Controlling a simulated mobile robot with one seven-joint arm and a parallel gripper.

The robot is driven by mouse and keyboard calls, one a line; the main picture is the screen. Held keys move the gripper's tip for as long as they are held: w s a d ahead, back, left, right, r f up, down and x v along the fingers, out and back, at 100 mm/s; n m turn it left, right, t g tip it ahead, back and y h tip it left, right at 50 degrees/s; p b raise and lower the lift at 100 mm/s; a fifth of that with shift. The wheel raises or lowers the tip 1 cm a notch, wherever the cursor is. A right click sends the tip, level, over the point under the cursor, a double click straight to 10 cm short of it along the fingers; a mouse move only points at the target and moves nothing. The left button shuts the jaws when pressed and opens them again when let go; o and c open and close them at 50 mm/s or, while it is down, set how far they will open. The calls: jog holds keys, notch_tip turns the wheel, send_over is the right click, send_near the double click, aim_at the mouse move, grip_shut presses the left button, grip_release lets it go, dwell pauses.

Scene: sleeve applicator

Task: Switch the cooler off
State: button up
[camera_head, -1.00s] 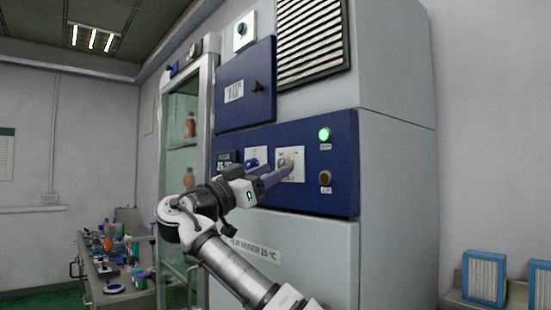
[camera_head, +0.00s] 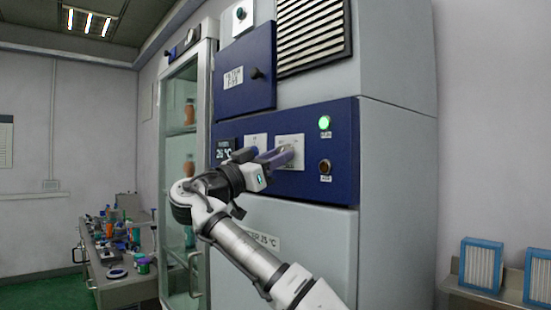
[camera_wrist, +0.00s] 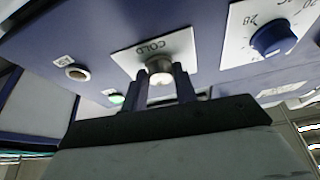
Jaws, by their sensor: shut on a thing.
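The cooler (camera_head: 395,200) is a tall grey cabinet with a dark blue control panel (camera_head: 342,150). On the panel, a metal knob (camera_wrist: 160,68) sits on a white plate (camera_wrist: 128,60) marked COLD. My gripper (camera_head: 288,153) reaches the plate from the left, and its fingers hide most of the knob in the head view. In the wrist view, my gripper (camera_wrist: 160,80) is shut on the knob, one finger on each side. A green lamp (camera_head: 324,123) on the panel is lit.
A blue dial (camera_wrist: 272,38) on a white scale plate is beside the knob. A brown round button (camera_head: 325,167) is below the lamp. A glass-door cabinet (camera_head: 203,110) stands left of the cooler. Blue-framed filters (camera_head: 481,265) are at the right.

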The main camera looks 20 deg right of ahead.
jog(key=shift+f+b, duration=0.25)
jog(key=shift+b, duration=0.15)
jog(key=shift+s+d+r+n+t+y+b, duration=0.2)
jog(key=shift+n+t+y, duration=0.9)
jog(key=shift+n, duration=2.7)
jog(key=shift+s+a+r+n+t+y+b, duration=0.2)
jog(key=shift+n+t+y, duration=0.95)
jog(key=shift+n, duration=2.65)
jog(key=shift+s+d+r+n+t+y+b, duration=0.2)
jog(key=shift+r+n+t+y, duration=0.35)
jog(key=shift+n+y, duration=2.15)
jog(key=n+h, duration=0.2)
jog(key=shift+f+n, duration=0.2)
jog(key=shift+n, duration=0.1)
jog(key=o, duration=1)
jog(key=shift+c, duration=0.2)
jog(key=shift+a, duration=0.1)
